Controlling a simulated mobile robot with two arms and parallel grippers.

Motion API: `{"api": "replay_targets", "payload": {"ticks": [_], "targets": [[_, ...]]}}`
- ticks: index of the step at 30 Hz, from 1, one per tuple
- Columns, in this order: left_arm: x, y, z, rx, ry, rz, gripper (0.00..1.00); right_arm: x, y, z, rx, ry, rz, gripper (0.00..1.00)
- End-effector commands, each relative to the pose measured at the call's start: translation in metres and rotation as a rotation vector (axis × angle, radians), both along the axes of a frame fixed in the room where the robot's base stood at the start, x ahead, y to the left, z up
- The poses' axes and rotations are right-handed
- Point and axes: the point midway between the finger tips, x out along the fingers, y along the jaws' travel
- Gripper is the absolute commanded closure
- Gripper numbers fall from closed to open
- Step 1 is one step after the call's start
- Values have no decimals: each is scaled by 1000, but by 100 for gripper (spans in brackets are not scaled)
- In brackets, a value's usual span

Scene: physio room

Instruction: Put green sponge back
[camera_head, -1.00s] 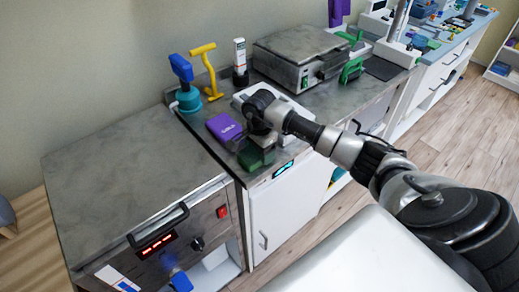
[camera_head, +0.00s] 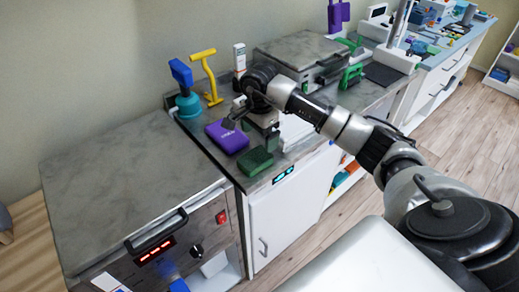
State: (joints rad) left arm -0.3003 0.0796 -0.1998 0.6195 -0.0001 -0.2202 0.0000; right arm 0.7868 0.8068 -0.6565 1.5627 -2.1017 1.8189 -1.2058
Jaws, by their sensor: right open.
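The green sponge (camera_head: 256,161) lies on the dark worktop near its front edge, just right of a purple block (camera_head: 227,137). My right gripper (camera_head: 255,122) is above and behind the sponge, apart from it, with its jaws open and nothing seen between them. The right arm reaches in from the right side. My left gripper does not show.
A blue and teal tool (camera_head: 186,92), a yellow handle (camera_head: 206,75) and a white bottle (camera_head: 239,60) stand at the back. A grey metal appliance (camera_head: 302,55) with green clamps stands right of them. The steel-fronted cabinet top (camera_head: 125,180) at left is clear.

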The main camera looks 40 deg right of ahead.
Motion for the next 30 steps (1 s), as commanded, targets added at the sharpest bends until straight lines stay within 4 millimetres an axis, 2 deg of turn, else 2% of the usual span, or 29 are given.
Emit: {"api": "replay_targets", "payload": {"ticks": [3, 10, 26, 29, 30], "targets": [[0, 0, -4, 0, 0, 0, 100, 1, -1, 20, -1, -3, -2, 7], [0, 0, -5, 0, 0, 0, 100, 0, 0, 36, -1, 1, 0, 7], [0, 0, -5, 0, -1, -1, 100, 0, 1, 36, 3, 0, 0, 7], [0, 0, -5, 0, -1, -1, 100, 0, 15, 29, 58, -19, 8, 7], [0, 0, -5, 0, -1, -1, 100, 1, 28, 24, 106, -34, 12, 7]]}}
